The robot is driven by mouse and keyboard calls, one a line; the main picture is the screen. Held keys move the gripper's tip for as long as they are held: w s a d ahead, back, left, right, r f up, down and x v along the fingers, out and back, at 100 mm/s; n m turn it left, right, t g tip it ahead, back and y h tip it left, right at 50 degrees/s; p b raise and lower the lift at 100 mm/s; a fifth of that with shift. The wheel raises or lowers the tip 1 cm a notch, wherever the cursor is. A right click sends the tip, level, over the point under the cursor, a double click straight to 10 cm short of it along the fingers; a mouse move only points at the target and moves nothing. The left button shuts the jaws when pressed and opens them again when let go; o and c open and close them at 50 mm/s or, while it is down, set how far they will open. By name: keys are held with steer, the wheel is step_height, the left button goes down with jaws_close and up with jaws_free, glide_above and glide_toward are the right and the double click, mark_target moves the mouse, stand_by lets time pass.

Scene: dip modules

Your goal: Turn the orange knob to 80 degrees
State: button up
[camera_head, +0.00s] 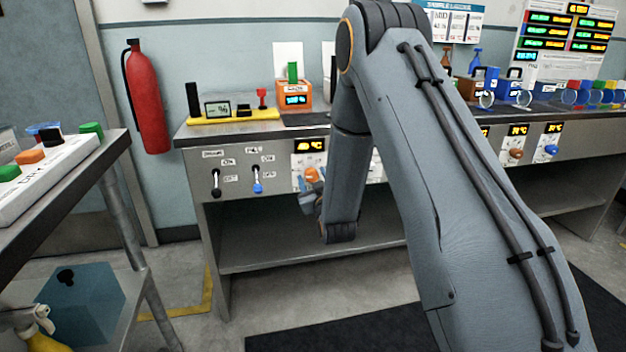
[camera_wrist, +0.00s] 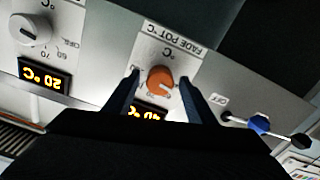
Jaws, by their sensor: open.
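The orange knob (camera_wrist: 160,80) sits on a white panel labelled "FADE POT °C", which appears upside down in the wrist view. In the head view the orange knob (camera_head: 311,174) is on the bench front under a yellow-lit display (camera_head: 310,146). My gripper (camera_wrist: 159,76) is open, with one finger on each side of the knob. Gaps show between the fingers and the knob. In the head view my gripper (camera_head: 308,198) is partly hidden by my arm. The knob's display (camera_wrist: 152,113) is partly covered by my gripper and seems to read 40.
A white knob (camera_wrist: 30,30) with a display reading 20 °C is beside it in the wrist view. Two lever switches, one black (camera_head: 215,182) and one blue (camera_head: 257,180), are left of the orange knob. A side table (camera_head: 60,205) stands at the left.

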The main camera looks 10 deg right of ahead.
steer(key=c, duration=1)
steer(key=shift+c, duration=0.2)
steer(key=shift+m, duration=0.3)
steer(key=m+p, duration=0.1)
steer(key=m, duration=0.3)
steer(key=shift+m, duration=0.3)
steer(key=m, duration=0.5)
steer(key=shift+p, duration=0.3)
steer(key=m, duration=0.7)
steer(key=shift+p, duration=0.35)
steer(key=m, duration=0.6)
steer(key=shift+f+p, duration=0.1)
steer(key=shift+p, duration=0.25)
steer(key=shift+m, duration=0.4)
